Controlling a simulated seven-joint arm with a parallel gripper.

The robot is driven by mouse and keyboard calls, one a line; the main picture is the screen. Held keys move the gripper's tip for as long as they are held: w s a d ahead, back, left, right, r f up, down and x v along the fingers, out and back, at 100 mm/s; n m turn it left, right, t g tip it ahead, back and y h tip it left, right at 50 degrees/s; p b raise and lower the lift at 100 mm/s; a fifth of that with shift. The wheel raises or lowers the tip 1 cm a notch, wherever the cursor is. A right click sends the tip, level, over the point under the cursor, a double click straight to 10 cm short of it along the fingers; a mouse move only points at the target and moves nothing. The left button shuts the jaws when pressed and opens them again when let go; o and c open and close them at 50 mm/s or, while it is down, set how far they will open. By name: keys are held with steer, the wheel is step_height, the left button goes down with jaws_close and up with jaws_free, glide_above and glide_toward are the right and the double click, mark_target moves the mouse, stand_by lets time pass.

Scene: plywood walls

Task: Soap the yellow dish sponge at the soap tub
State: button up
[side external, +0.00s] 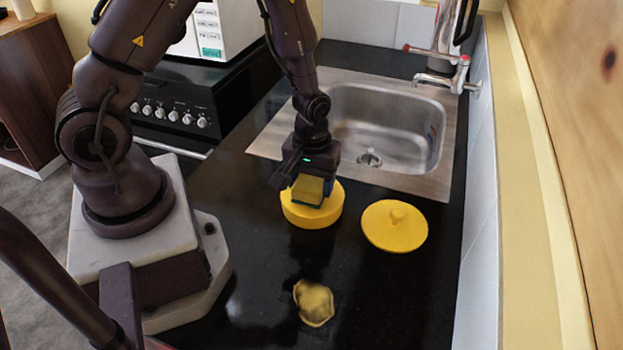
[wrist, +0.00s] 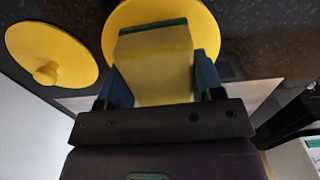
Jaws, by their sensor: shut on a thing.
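The yellow dish sponge (side external: 308,189) has a green layer on one face. My gripper (side external: 309,184) is shut on it, with the blue fingers on either side in the wrist view (wrist: 161,80). The round yellow soap tub (side external: 313,213) stands on the black counter. The sponge is over the tub's top; I cannot tell whether it touches the soap. In the wrist view the sponge (wrist: 155,68) hides the middle of the tub (wrist: 206,30). The yellow lid (side external: 394,227) with a knob lies on the counter right of the tub. It also shows in the wrist view (wrist: 50,50).
A small yellowish dish (side external: 313,303) sits on the counter nearer the camera. A steel sink (side external: 385,125) with a tap (side external: 440,75) lies behind the tub. A tiled wall (side external: 480,225) borders the counter at the right. A stove (side external: 185,105) stands at the left back.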

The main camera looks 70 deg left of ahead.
mark_target(311, 179)
steer(key=shift+f, duration=0.45)
stand_by(1.1)
steer(key=shift+r, duration=3.55)
